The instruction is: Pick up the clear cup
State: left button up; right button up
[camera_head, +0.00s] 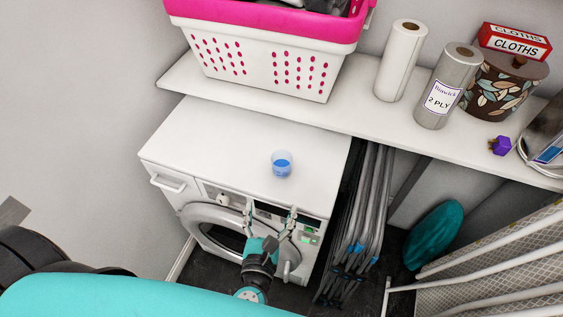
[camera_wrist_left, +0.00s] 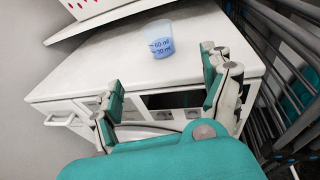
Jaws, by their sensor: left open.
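The clear cup (camera_head: 282,164) stands upright on top of the white dryer (camera_head: 235,150), with blue liquid inside. It also shows in the left wrist view (camera_wrist_left: 162,39), with measuring marks on its side. My left gripper (camera_head: 269,214) is open and empty at the front edge of the dryer top, in front of and apart from the cup. In the left wrist view its two fingers (camera_wrist_left: 160,75) are spread wide, with the cup beyond them and between their lines. My right gripper is not in view.
A shelf (camera_head: 345,105) above and behind the dryer holds a pink and white basket (camera_head: 265,62), paper rolls (camera_head: 401,60) and a leaf-patterned pot (camera_head: 500,90). Folded grey metal frames (camera_head: 365,220) stand right of the dryer. The dryer top around the cup is clear.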

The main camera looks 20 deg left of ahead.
aim_at(280, 172)
pick_arm(q)
jog(key=p+x, duration=0.1)
jog(key=x, duration=0.8)
jog(key=p+x, duration=0.1)
jog(key=x, duration=0.3)
jog(key=shift+w+r+p, duration=0.1)
jog(key=shift+w+p, duration=0.3)
jog(key=shift+w, duration=0.3)
jog(key=shift+s, duration=0.1)
jog(key=shift+c, duration=0.4)
jog(key=c, duration=1.2)
jog(key=shift+r, duration=0.1)
